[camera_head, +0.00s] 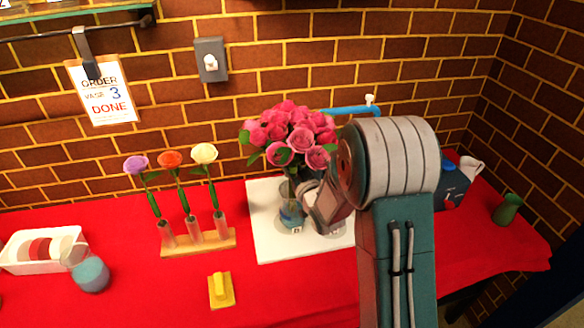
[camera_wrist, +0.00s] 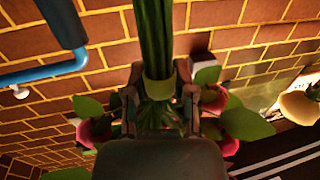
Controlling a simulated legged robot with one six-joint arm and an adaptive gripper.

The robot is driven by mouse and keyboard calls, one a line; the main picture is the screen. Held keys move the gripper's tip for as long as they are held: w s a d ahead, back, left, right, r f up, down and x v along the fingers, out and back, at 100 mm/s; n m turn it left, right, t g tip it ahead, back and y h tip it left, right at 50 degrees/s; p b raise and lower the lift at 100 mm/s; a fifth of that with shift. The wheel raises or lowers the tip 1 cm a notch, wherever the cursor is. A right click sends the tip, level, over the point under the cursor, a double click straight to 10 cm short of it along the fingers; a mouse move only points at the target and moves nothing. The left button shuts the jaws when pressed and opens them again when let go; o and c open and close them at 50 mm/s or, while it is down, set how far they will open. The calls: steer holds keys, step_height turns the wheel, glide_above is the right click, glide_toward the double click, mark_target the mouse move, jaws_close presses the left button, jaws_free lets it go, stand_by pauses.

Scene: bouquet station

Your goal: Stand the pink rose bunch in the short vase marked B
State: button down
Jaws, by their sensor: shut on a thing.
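The pink rose bunch (camera_head: 290,135) is upright above the white board in the head view. Its green stems (camera_wrist: 155,40) run between my gripper's fingers in the wrist view, with pink blooms at both sides. My gripper (camera_wrist: 160,105) is shut on the stems. A short clear vase marked B (camera_head: 291,213) stands on the white board below the blooms. The stems' lower ends line up with its mouth, but I cannot tell whether they are inside it. My arm hides part of the board, and a second label shows beside it.
A wooden rack (camera_head: 200,243) holds purple, orange and white flowers in tubes. A blue pipe (camera_head: 348,110) runs along the brick wall. A green vase (camera_head: 507,209) stands far right.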

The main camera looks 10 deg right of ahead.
steer(key=shift+f, duration=0.45)
stand_by(1.1)
steer(key=shift+c, duration=1.8)
jaws_free()
steer(key=shift+f, duration=0.1)
steer(key=v, duration=1.2)
steer(key=s+r+m+g+h, duration=0.2)
steer(key=s+r+g+h, duration=0.3)
steer(key=r, duration=0.4)
steer(key=s+r+g, duration=0.1)
steer(key=s+g, duration=0.1)
steer(key=s, duration=0.4)
steer(key=s+a+r+g, duration=0.1)
steer(key=s+g, duration=0.1)
steer(key=s, duration=0.5)
steer(key=s+a+r+g+y, duration=0.1)
steer(key=s+g, duration=0.2)
steer(key=s, duration=0.4)
steer(key=shift+a+r, duration=0.25)
steer(key=shift+r, duration=0.15)
